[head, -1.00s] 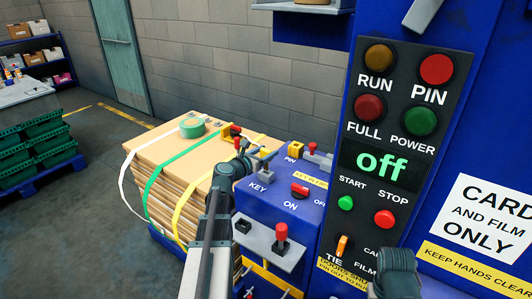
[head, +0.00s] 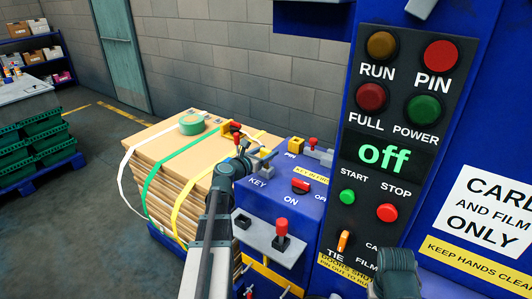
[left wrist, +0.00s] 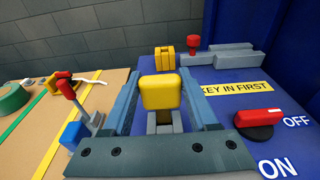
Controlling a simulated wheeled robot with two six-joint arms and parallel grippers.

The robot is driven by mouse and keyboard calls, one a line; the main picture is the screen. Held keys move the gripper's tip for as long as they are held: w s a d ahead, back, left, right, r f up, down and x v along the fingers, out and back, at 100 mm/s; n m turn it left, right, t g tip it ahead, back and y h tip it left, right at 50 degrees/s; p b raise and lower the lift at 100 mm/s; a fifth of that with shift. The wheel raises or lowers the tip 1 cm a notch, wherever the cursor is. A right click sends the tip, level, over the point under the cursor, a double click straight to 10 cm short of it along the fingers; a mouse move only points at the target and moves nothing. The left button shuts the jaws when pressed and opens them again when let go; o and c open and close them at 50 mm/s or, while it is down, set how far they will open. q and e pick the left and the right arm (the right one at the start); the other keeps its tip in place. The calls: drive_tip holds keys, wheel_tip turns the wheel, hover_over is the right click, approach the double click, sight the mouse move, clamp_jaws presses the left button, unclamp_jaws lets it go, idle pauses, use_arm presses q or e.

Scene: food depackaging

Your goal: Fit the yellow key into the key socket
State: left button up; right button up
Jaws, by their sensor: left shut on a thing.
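The yellow key (left wrist: 161,91) has a rounded block head and sits between the fingers of my left gripper (left wrist: 165,100). In the left wrist view, a grey block, apparently the key socket (left wrist: 165,121), shows directly below the key head; whether the key is seated in it cannot be told. In the head view my left gripper (head: 252,160) is at the KEY label on the blue control box (head: 262,205). The key head (head: 265,152) shows small there. My left gripper is shut on the key. My right gripper's fingers are not visible.
A red ON/OFF switch (left wrist: 258,117) lies right of the socket. A yellow block (left wrist: 165,58) and a red-knobbed latch (left wrist: 193,43) stand behind it. A strapped cardboard bale (head: 165,150) is to the left. The tall button panel (head: 385,150) rises at the right.

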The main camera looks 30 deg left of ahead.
use_arm(q)
drive_tip(key=shift+f+b, duration=1)
drive_tip(key=shift+f, duration=0.05)
drive_tip(key=o, duration=1.4)
drive_tip(key=shift+o, duration=0.2)
drive_tip(key=shift+s, duration=0.15)
drive_tip(key=s+a+r+p, duration=0.1)
drive_tip(key=s+r+p, duration=0.1)
drive_tip(key=s, duration=1.1)
drive_tip(key=shift+s, duration=0.2)
